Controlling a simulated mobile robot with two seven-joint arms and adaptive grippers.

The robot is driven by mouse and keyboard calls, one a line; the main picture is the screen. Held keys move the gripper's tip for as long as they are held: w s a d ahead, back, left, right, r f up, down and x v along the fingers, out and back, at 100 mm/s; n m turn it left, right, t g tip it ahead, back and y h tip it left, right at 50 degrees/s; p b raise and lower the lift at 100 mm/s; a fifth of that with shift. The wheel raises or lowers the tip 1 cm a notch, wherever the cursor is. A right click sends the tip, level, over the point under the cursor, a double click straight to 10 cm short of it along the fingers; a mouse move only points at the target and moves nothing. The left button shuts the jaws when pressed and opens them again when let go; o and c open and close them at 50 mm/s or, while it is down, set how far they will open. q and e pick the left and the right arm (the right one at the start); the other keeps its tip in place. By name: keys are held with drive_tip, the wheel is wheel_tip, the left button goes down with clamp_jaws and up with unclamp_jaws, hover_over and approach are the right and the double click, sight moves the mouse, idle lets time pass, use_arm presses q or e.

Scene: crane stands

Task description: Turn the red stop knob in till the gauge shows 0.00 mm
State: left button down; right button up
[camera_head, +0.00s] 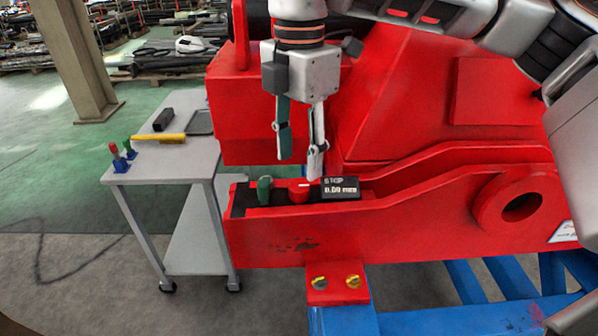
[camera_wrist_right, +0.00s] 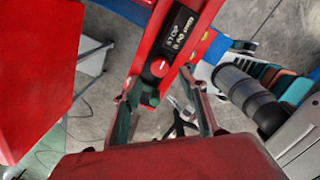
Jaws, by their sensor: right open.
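The red stop knob (camera_head: 299,191), with a white mark on top, sits in the dark channel of the red crane part. It also shows in the wrist view (camera_wrist_right: 159,68). Beside it is the black gauge (camera_head: 341,188), labelled STOP; it reads about 0.0 mm, and its last digits are too blurred to be sure. A green handle (camera_head: 264,190) stands on the knob's other side. My right gripper (camera_head: 300,164) is open and empty, pointing down just above the knob, its fingers apart. In the wrist view the knob lies ahead between the fingertips. My left gripper is not in view.
A grey trolley (camera_head: 180,160) at left carries a yellow-handled tool, a black block and small red, green and blue items. Red walls of the crane part (camera_head: 400,215) flank the channel. A blue stand (camera_head: 345,318) is below.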

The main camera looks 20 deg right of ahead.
sight(299, 186)
wheel_tip(299, 186, up, 7)
drive_tip(key=shift+f, duration=0.2)
idle(0.5)
